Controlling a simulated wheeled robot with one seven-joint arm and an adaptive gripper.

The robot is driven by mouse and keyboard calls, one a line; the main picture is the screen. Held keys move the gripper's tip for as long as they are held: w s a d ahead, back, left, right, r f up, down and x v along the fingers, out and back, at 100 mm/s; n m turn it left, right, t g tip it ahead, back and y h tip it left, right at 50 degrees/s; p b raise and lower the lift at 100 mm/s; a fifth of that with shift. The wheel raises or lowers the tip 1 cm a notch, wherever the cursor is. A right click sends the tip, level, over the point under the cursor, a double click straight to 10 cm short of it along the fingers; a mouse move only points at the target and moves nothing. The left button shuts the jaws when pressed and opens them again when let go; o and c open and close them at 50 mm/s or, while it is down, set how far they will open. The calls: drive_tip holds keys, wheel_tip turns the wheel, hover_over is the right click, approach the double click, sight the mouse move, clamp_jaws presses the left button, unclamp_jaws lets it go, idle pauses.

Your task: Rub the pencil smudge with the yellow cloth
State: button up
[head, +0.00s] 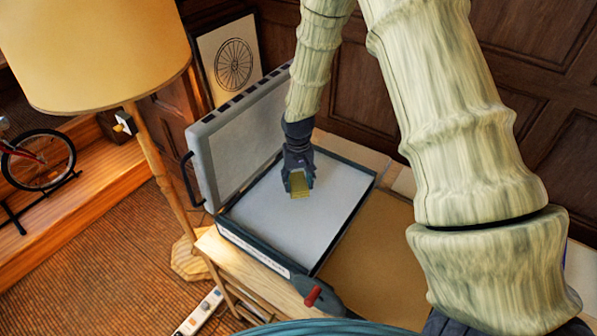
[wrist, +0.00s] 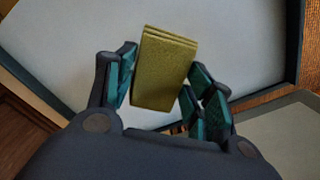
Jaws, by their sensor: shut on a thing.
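My gripper (head: 298,184) is shut on the folded yellow cloth (wrist: 165,68). In the wrist view the cloth stands between the two teal-padded fingers. In the head view the cloth (head: 300,187) shows just below the fingers, over the white drawing surface (head: 325,215) of an open case. I cannot tell whether the cloth touches the surface. No pencil smudge shows in either view; it may be hidden under the cloth or gripper.
The case's raised lid (head: 240,135) stands at the back left of the surface. A lamp (head: 100,50) stands at left. A brown board (head: 372,255) lies to the right.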

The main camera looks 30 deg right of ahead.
drive_tip(key=shift+r+p, duration=0.45)
drive_tip(key=shift+r, duration=0.6)
drive_tip(key=shift+f, duration=0.1)
